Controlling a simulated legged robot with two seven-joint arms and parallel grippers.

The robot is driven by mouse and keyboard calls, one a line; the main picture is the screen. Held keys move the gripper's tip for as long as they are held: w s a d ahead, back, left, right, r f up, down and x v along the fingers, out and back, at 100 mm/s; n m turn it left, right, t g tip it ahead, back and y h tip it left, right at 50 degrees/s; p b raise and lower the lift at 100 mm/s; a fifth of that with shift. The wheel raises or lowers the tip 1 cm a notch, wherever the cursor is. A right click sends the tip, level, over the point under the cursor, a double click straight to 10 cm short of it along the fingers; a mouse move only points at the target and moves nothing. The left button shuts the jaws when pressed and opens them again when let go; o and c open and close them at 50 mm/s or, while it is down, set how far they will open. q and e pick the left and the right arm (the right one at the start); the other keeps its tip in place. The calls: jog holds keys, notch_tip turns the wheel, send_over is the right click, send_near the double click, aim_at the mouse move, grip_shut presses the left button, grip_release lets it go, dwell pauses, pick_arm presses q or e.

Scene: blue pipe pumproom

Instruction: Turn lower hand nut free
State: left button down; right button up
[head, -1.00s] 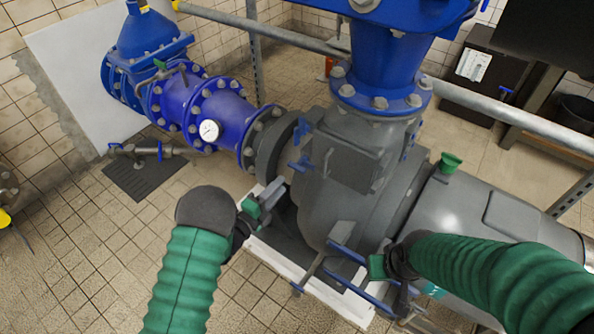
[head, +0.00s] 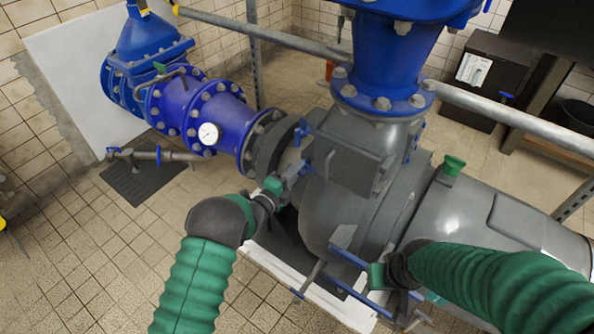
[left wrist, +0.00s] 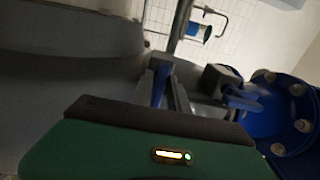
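The pump's grey cover (head: 352,166) carries two blue hand nuts on its left side. The upper hand nut (head: 303,129) stands clear of my grippers. The lower hand nut (head: 307,167) is right at the fingertips of my left gripper (head: 292,172), which reaches in from the left. In the left wrist view, a blue piece (left wrist: 160,86) shows between the two grey fingers (left wrist: 166,90), which stand apart; a firm grip is not visible.
A blue pipe with a round gauge (head: 208,134) runs to the left of the pump. A large blue flange (head: 382,102) rises above it. A green cap (head: 453,165) sits on the right-hand grey casing. Open tiled floor (head: 110,270) lies at left.

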pick_arm(q)
jog(key=shift+s+f+n, duration=0.1)
jog(key=shift+f+n, duration=0.05)
jog(key=shift+n, duration=0.15)
jog(key=n, duration=0.3)
jog(key=shift+d+p, duration=0.1)
jog(key=shift+p, duration=0.2)
jog(key=n, duration=0.5)
jog(key=shift+n+p, duration=0.4)
jog(key=n, duration=0.4)
jog(key=shift+n+p, duration=0.3)
jog(key=shift+n, duration=1.9)
jog(key=c, duration=1.5)
grip_release()
